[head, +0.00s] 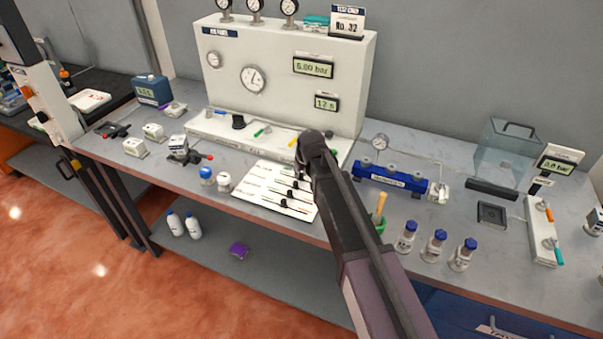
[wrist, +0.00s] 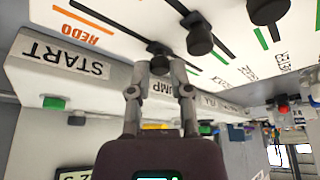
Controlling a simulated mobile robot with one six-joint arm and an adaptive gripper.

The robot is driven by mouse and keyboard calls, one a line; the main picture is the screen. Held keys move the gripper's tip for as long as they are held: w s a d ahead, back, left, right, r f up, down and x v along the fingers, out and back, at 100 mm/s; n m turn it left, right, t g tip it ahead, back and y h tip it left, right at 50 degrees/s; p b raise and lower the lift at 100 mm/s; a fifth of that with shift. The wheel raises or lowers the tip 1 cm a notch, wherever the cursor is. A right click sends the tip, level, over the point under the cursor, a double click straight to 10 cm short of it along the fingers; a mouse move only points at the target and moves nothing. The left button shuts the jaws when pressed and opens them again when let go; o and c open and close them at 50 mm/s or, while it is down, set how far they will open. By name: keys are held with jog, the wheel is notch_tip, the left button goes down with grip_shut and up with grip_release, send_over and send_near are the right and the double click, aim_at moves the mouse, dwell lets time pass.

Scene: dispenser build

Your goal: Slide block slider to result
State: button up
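A white slider panel (head: 262,190) lies on the bench in the head view, with several slots and small black knobs (head: 284,203). Its labels are too small to read there. In the wrist view, the white panel surface (wrist: 215,70) shows upside down with black slots and knobs, including one larger knob (wrist: 200,40). I cannot tell which is the block slider, and no "result" label is readable. My gripper (wrist: 160,70) is at the panel, its fingertips a little apart on either side of a dark knob (wrist: 158,49). Contact is unclear. My arm hides the gripper in the head view.
A white console with gauges (head: 280,85) rises behind the panel. A blue manifold (head: 392,178), a green cup (head: 379,222) and blue-capped bottles (head: 405,238) stand to the right. White and blue round-topped items (head: 224,182) sit close on the left.

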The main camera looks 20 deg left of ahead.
jog(key=shift+w+a, duration=0.15)
jog(key=shift+a, duration=1.6)
jog(key=shift+w+a, duration=0.1)
jog(key=shift+a, duration=1.6)
grip_shut()
jog(key=o, duration=0.8)
grip_release()
jog(key=shift+a, duration=0.1)
jog(key=shift+o, duration=0.2)
jog(key=shift+d, duration=0.25)
